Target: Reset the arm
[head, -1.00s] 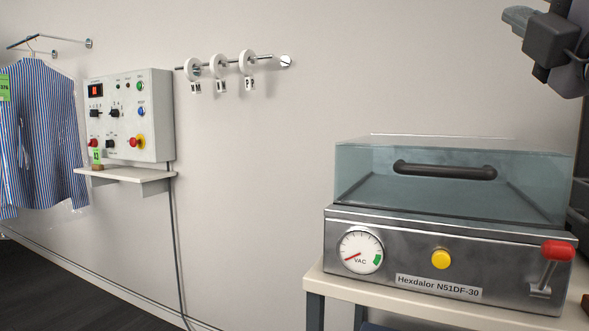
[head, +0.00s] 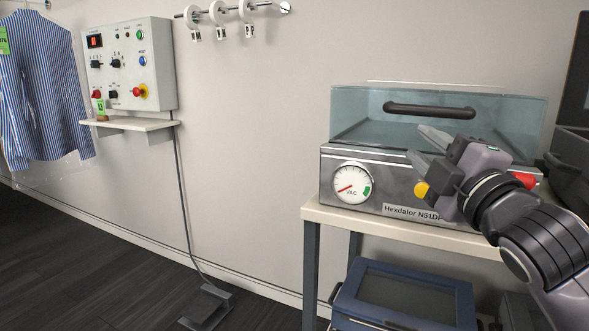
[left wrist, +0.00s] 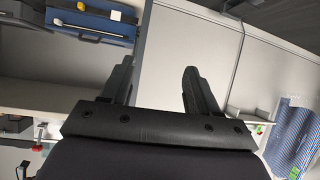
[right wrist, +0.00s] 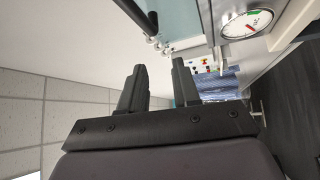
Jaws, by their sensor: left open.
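My right arm (head: 545,250) comes in from the right edge of the head view. Its gripper (head: 422,146) is in front of the glass-lidded vacuum machine (head: 390,167), fingers pointing left and slightly up. The fingers are apart with nothing between them. They also show apart in the right wrist view (right wrist: 159,72). I cannot tell whether it touches the machine. My left gripper (left wrist: 158,74) is outside the head view; in the left wrist view its fingers are apart and empty.
The machine stands on a table (head: 318,213) with a blue case (head: 405,290) below. A control panel (head: 128,65), a small shelf (head: 135,125) and a striped shirt (head: 45,85) are at left. A foot pedal (head: 207,305) lies on the floor.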

